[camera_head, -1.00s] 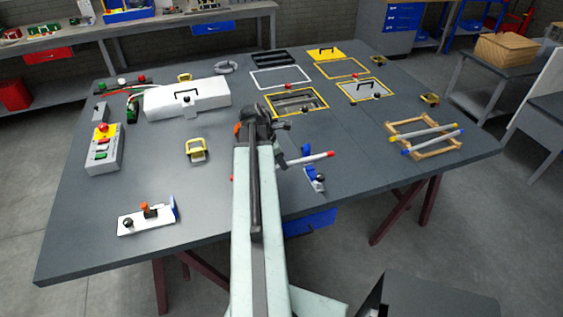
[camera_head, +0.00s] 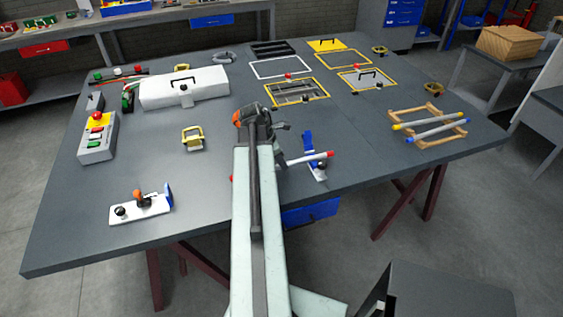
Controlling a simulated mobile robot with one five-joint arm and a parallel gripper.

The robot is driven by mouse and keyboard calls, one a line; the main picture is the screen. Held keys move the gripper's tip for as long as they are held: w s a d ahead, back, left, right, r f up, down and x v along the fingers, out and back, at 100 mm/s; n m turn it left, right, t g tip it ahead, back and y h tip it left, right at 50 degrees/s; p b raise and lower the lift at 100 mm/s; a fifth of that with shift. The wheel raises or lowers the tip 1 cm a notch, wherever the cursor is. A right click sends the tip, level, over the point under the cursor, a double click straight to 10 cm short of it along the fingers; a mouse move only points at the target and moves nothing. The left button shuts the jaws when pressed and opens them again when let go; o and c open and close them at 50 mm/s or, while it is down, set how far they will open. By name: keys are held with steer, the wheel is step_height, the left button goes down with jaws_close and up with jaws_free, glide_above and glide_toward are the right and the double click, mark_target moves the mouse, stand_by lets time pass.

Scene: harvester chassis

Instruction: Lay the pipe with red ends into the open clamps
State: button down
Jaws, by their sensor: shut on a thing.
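The pipe with red ends (camera_head: 303,160) shows as a pale tube crossing behind my arm, with one red end out to the right and the other just showing left of the arm. My gripper (camera_head: 277,157) is shut on it near its middle; the arm hides most of the jaws. A clamp (camera_head: 309,143) with an upright blue part and a white base stands by the pipe's right end, and the pipe overlaps it in view. I cannot tell whether they touch. Another clamp-like fixture (camera_head: 138,208), with white base, orange-topped handle and blue plate, stands at the front left.
A wooden rack (camera_head: 446,138) with yellow-ended and blue-ended pipes lies at the right. A white cover (camera_head: 210,90), a red-button box (camera_head: 97,142) and a yellow handle (camera_head: 193,135) stand left. The table's front edge lies under my arm. Bare table lies between the handle and the front-left fixture.

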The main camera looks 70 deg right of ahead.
steer(key=shift+f, duration=0.2)
steer(key=c, duration=1.2)
jaws_free()
steer(key=shift+c, duration=0.2)
steer(key=p+v, duration=0.6)
steer(key=v, duration=0.1)
steer(key=shift+s+r+p, duration=0.1)
steer(key=shift+r+p, duration=0.1)
steer(key=shift+p, duration=0.2)
steer(key=shift+a+r+p, duration=0.1)
steer(key=shift+r+p, duration=0.2)
steer(key=shift+f, duration=0.1)
steer(key=shift+w, duration=0.25)
